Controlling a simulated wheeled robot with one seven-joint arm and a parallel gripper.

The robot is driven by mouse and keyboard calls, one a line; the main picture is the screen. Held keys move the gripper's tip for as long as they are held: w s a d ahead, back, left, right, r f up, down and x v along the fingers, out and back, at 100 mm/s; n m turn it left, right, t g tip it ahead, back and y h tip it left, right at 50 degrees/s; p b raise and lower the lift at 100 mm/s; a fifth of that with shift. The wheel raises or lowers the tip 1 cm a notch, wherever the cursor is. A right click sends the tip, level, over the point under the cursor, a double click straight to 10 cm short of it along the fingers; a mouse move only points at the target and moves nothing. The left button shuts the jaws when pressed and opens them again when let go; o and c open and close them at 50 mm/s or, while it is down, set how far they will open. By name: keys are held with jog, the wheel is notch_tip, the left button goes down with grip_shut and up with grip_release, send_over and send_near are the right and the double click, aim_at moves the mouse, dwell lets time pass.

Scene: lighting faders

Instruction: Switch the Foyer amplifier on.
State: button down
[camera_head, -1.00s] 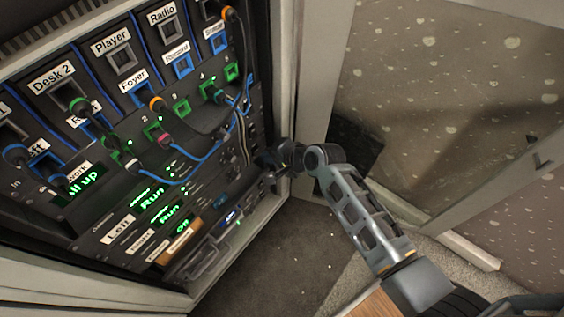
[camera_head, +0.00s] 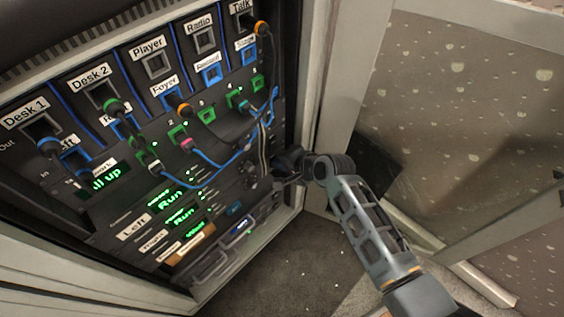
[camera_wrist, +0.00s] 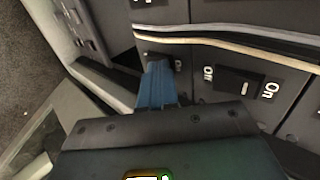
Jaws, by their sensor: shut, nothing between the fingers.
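My gripper (camera_head: 282,166) is shut and empty at the right side of the rack in the head view. Its blue fingers (camera_wrist: 157,84) reach to the rack face in the wrist view; contact cannot be told. Just right of them is a black rocker switch (camera_wrist: 240,83) marked Off on its left and On on its right. Its amplifier's name does not show there. In the head view, amplifier rows sit low in the rack, with green displays (camera_head: 171,199) reading Run; the lowest is hard to read.
Blue patch cables (camera_head: 215,163) hang across the rack front. Pale cables (camera_wrist: 230,38) cross the rack face above the rocker switch. The rack's frame (camera_head: 311,110) and a speckled wall panel (camera_head: 450,110) stand to the right. Dark floor (camera_head: 290,265) is open below.

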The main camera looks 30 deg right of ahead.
jog(key=shift+r+p, duration=0.8)
jog(key=shift+p, duration=0.05)
